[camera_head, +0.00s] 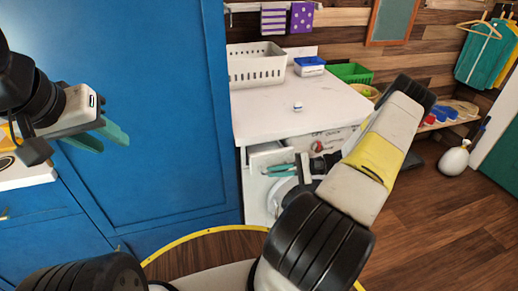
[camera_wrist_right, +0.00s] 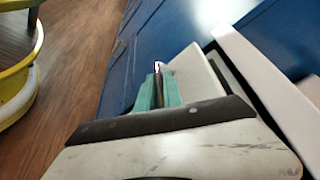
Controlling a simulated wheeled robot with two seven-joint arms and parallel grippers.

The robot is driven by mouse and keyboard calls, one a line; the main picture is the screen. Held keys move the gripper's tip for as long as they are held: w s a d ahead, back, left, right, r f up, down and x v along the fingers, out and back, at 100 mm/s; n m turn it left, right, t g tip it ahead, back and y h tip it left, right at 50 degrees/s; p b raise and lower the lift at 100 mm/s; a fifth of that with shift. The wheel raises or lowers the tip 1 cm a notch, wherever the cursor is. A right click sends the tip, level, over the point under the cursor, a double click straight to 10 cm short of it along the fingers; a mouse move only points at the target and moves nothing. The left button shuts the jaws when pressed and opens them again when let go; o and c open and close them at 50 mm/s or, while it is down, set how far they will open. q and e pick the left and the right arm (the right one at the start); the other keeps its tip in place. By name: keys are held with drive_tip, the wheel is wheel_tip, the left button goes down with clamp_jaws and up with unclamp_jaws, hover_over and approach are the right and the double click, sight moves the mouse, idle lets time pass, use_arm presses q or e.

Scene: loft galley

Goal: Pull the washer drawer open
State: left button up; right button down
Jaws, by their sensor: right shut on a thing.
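The washer (camera_head: 257,205) is a white front-loader under the white worktop, at the middle of the head view. Its drawer (camera_head: 268,150) at the top left of the front stands partly out, with a grey inside showing. My right gripper (camera_head: 279,171) is at the drawer's front, its teal fingers shut on the drawer handle. In the right wrist view the fingers (camera_wrist_right: 157,91) close around a thin handle piece beside the white drawer (camera_wrist_right: 197,72). The handle is mostly hidden by the fingers. My left gripper (camera_head: 100,136) is open and empty before the blue cabinet.
A tall blue cabinet (camera_head: 150,120) stands left of the washer.

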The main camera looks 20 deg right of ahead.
drive_tip(key=s, duration=0.8)
drive_tip(key=shift+s, duration=0.4)
drive_tip(key=shift+d, duration=0.1)
drive_tip(key=c, duration=1.8)
unclamp_jaws()
drive_tip(key=shift+o, duration=0.2)
drive_tip(key=v, duration=0.7)
drive_tip(key=shift+d, duration=0.35)
drive_tip(key=shift+s+d, duration=0.15)
